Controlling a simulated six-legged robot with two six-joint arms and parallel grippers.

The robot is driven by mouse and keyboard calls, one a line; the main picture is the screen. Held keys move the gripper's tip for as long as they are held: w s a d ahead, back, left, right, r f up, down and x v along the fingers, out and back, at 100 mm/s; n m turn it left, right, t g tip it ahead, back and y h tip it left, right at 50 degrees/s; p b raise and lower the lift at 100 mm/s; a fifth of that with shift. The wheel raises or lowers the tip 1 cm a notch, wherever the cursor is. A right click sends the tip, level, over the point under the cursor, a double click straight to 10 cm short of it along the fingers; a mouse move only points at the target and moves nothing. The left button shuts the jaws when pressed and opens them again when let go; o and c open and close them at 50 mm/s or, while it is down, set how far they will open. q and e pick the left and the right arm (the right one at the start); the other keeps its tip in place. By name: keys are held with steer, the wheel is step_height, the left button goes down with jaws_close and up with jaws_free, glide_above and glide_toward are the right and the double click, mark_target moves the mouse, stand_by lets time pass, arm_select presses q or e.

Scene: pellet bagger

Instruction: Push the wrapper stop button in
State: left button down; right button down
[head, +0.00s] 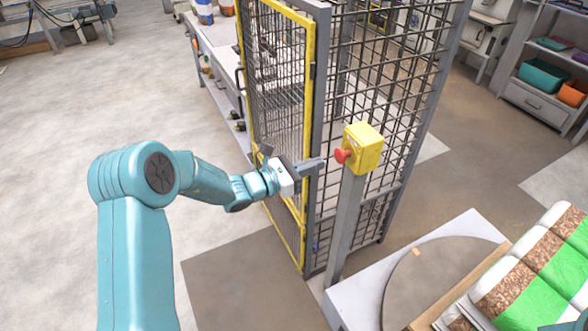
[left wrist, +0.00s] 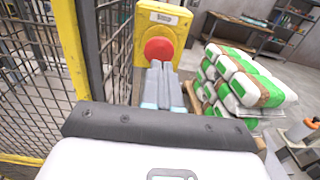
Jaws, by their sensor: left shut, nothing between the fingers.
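The wrapper stop button is a red mushroom button (head: 342,155) on a yellow box (head: 365,148) atop a grey post. My left gripper (head: 322,163) is shut and empty, its fingertips just left of the button in the head view. In the left wrist view the red button (left wrist: 158,49) sits straight ahead of the shut fingertips (left wrist: 158,66), which overlap its lower edge. The yellow box (left wrist: 178,24) with a pale label shows behind it. I cannot tell whether the fingertips touch the button. My right gripper is not in view.
A mesh fence (head: 385,60) with a yellow-framed gate (head: 309,110) stands close beside my left arm. A grey post (head: 346,225) carries the box. A turntable (head: 425,285) and stacked green-and-white bags (head: 545,265) are at the lower right. The floor at left is clear.

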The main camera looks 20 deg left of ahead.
mark_target(337, 157)
arm_select(q)
steer(key=shift+x, duration=2.05)
